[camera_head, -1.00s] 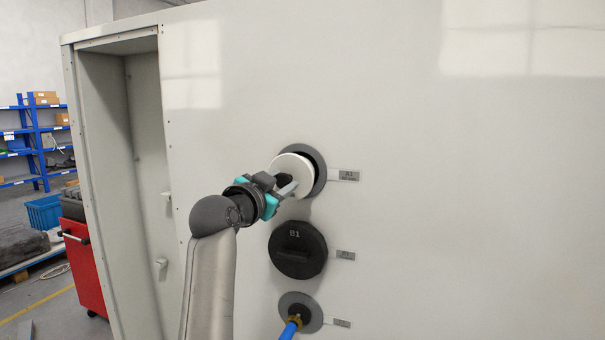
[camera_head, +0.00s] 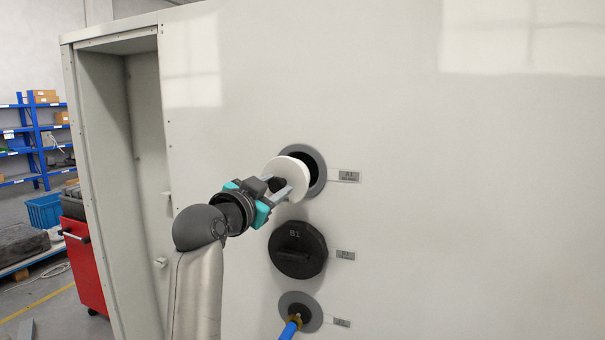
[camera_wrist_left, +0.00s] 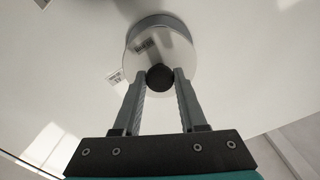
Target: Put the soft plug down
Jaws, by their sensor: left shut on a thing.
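The soft plug (camera_head: 289,174) is a white disc with a dark knob on its face. My left gripper (camera_head: 282,187) is shut on the knob and holds the plug in front of the grey-ringed port A1 (camera_head: 319,168). The port's dark opening shows to the right of the plug, and the plug hides part of it. In the left wrist view the plug (camera_wrist_left: 142,62) shows beyond the fingers, with its dark knob between the fingertips (camera_wrist_left: 160,78). My right gripper is not in view.
Below A1 on the pale chamber wall (camera_head: 450,190) are a black cap marked B1 (camera_head: 298,250) and a lower port with a blue hose (camera_head: 290,329). At left are a recess, a red cart (camera_head: 84,262), a blue crate (camera_head: 44,211) and blue shelving (camera_head: 38,150).

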